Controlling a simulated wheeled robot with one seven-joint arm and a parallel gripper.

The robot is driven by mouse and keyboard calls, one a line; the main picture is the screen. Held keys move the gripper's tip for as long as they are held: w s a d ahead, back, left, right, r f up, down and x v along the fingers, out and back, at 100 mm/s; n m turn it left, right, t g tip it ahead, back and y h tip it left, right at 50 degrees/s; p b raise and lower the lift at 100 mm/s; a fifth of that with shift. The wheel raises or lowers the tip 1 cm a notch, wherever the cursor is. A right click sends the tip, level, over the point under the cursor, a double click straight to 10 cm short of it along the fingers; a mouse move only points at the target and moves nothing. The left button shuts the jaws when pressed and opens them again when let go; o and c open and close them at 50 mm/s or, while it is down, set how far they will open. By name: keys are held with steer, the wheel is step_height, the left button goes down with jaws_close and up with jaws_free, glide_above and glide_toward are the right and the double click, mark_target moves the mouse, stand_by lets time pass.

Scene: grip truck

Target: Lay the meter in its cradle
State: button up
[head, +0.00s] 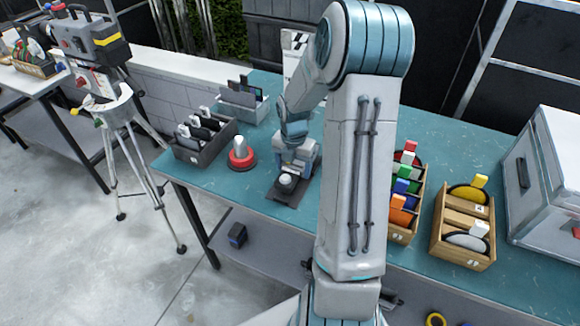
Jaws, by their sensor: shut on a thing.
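My gripper (293,168) points down over the teal bench, left of my arm. It is shut on the meter (286,181), a small dark thing with a pale round dome. The meter is at or just above a dark flat cradle (283,197) on the bench. I cannot tell whether it touches the cradle. My gripper and arm hide the meter's far side, and the fingertips are hard to make out.
A red-based white dome (240,158) stands just left of the cradle. Dark slotted racks (183,156) stand farther left and behind. Wooden boxes of coloured tabs (460,243) and a grey case (548,170) stand at the right. The bench's front-left is clear.

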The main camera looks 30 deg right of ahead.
mark_target(293, 166)
steer(key=shift+f, duration=0.15)
steer(key=shift+f, duration=0.45)
steer(key=shift+f+b, duration=0.15)
steer(key=shift+b, duration=0.25)
steer(key=shift+f+b, duration=0.4)
steer(key=shift+f, duration=0.4)
steer(key=o, duration=1.3)
steer(key=shift+c, duration=0.2)
step_height(293, 166, up, 14)
